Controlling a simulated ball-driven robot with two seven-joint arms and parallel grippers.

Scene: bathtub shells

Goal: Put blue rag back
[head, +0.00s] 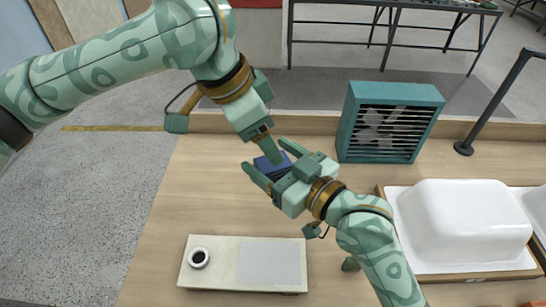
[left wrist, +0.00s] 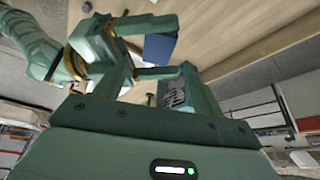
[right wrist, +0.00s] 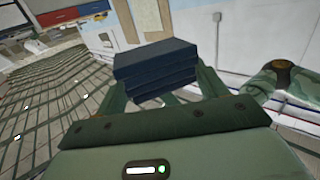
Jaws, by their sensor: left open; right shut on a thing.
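The blue rag (head: 272,164) is a folded, layered block. My right gripper (head: 274,172) is shut on it and holds it up over the wooden table. In the right wrist view, the rag (right wrist: 156,68) sits between the fingers as a dark blue stack. My left gripper (head: 266,147) is open, right above and beside the rag, with its fingers close to it. In the left wrist view, the rag (left wrist: 160,47) shows beyond the open fingers, next to my right gripper. I cannot tell whether the left fingers touch the rag.
A teal fan box (head: 349,132) stands at the back. A white bathtub shell (head: 465,222) lies on a wooden-edged base at the right.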

